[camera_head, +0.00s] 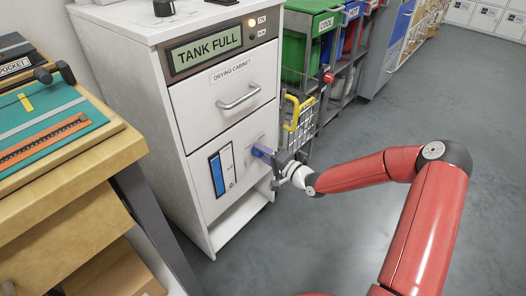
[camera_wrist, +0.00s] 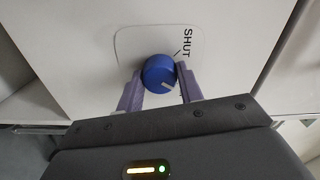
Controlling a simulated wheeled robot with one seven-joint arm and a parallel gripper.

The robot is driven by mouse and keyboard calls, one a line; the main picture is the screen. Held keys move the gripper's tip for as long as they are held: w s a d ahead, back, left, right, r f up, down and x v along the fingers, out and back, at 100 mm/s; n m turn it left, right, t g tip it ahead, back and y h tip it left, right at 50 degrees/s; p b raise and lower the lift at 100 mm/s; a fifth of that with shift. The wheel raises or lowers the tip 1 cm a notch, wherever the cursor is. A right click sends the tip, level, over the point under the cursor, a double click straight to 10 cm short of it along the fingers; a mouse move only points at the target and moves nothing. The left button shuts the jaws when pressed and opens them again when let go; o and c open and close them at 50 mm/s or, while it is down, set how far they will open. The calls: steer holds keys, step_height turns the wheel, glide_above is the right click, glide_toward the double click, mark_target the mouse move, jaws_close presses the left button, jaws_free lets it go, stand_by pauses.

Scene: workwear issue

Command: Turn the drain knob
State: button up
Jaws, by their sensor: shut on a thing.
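The drain knob (camera_wrist: 158,73) is round and blue with a pale pointer line, on the lower front of the white drying cabinet (camera_head: 190,105). In the wrist view it sits on a pale plate with the word SHUT beside it; the pointer line is turned away from that word. My gripper (camera_wrist: 159,80) has its two purple fingers on either side of the knob, shut on it. In the head view my gripper (camera_head: 268,155) is against the cabinet front and hides most of the knob. The cabinet's display reads TANK FULL (camera_head: 208,47).
A drawer handle (camera_head: 241,96) sticks out above my gripper. A level gauge (camera_head: 221,170) is left of it. A wire basket with a yellow handle (camera_head: 297,113) stands close at the right. A workbench (camera_head: 60,150) is at the left. The grey floor at the right is clear.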

steer(key=shift+m, duration=1.2)
steer(key=o, duration=1)
steer(key=v, duration=0.8)
steer(key=shift+f, duration=0.1)
